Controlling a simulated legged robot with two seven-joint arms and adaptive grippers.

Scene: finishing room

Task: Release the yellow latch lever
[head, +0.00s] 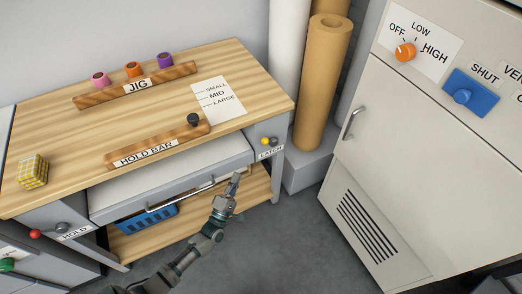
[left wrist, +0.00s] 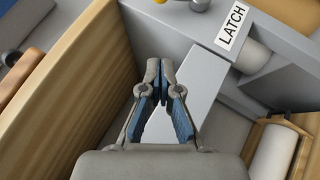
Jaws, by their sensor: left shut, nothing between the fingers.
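The latch lever with its yellow end (head: 265,141) is on the grey front panel at the right end of the bench, above the LATCH label (head: 271,153). In the left wrist view a bit of the yellow lever (left wrist: 200,4) shows at the top edge, near the LATCH label (left wrist: 232,26). My left gripper (head: 237,176) is shut and empty, below and left of the lever, in front of the bench. In the left wrist view its fingertips (left wrist: 160,68) meet, apart from the lever. My right gripper is not in view.
The wooden bench (head: 60,150) carries a hold bar (head: 165,143), a jig rail (head: 170,79) and a checkered cube (head: 33,170). A drawer handle (head: 175,197) is left of my gripper, above a blue basket (head: 148,222). A beige cabinet (head: 420,150) stands right; floor lies between.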

